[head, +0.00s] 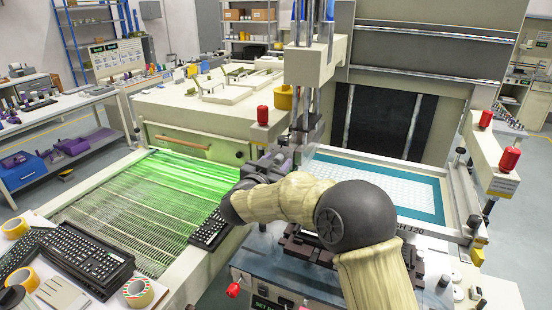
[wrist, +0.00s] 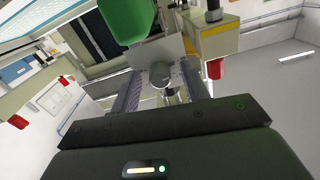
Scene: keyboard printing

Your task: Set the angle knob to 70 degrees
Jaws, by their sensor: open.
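My gripper (head: 272,160) is beside the printing head's vertical column in the head view, partly hidden by my own arm. In the wrist view its two grey ribbed fingers (wrist: 160,78) stand apart. A round grey knob-like part (wrist: 162,72) on a pale metal plate (wrist: 148,50) shows between or just beyond the fingertips. I cannot tell whether the fingers touch it, and no angle marks are readable. In the head view this part is not clearly visible behind the gripper and column.
A green part (wrist: 122,18) hangs close beyond the fingers. Red-capped posts (head: 263,115) flank the print head. The teal-framed screen (head: 430,205) lies to the right, and a mesh conveyor (head: 130,215) under green light to the left. Black keyboards (head: 85,255) lie at the left front.

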